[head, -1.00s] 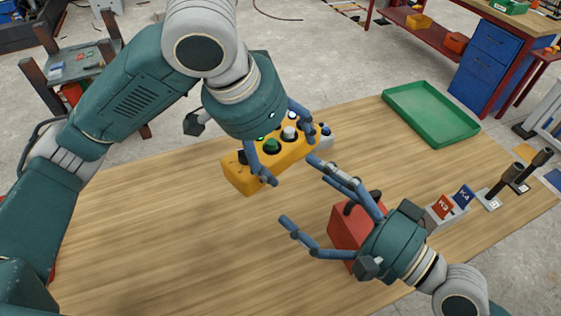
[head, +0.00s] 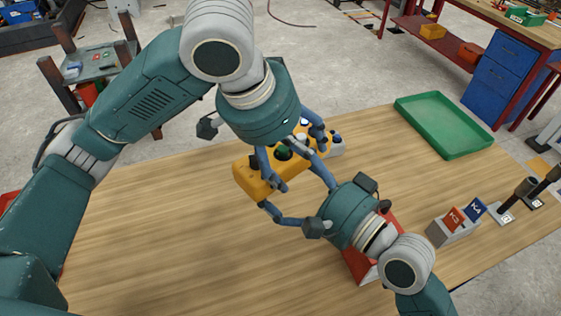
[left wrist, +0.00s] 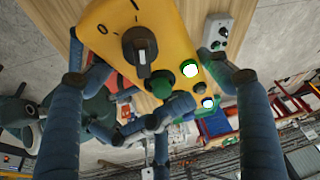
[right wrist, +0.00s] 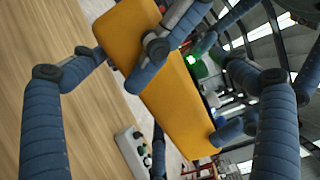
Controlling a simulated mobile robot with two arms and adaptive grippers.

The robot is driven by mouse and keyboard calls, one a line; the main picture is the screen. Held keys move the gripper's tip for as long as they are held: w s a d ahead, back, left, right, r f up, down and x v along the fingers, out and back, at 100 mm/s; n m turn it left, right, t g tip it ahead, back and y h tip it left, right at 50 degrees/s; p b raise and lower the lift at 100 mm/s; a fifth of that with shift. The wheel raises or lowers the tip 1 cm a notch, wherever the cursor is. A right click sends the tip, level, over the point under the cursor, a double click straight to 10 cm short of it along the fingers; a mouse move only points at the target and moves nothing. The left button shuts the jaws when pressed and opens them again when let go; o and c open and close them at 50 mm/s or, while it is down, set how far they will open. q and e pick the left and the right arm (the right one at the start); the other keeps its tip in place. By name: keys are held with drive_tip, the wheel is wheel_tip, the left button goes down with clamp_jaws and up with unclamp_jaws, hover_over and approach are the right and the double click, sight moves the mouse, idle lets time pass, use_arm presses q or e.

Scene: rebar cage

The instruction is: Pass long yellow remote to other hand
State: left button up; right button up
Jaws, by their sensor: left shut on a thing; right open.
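The long yellow remote (head: 248,181) is held above the wooden table by my left gripper (head: 299,162), which is shut across it from above. The left wrist view shows its yellow face (left wrist: 178,52) with a black rotary knob and several green and white lit buttons between the blue fingers. My right gripper (head: 292,184) is open, with its fingers around the lower side of the remote. In the right wrist view the remote's plain yellow back (right wrist: 180,112) lies between its fingers. Whether the right fingers touch the remote I cannot tell.
A red object (head: 360,264) stands under my right wrist, mostly hidden. A small grey control box (left wrist: 217,32) lies on the table beyond the remote. A green tray (head: 445,125), a holder with K3 and K4 tags (head: 452,232) and black-handled items (head: 524,188) are at right.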

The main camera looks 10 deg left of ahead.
drive_tip(key=c, duration=2.1)
use_arm(q)
drive_tip(key=o, duration=1.6)
use_arm(e)
drive_tip(key=shift+o, duration=0.2)
drive_tip(key=shift+r, duration=0.1)
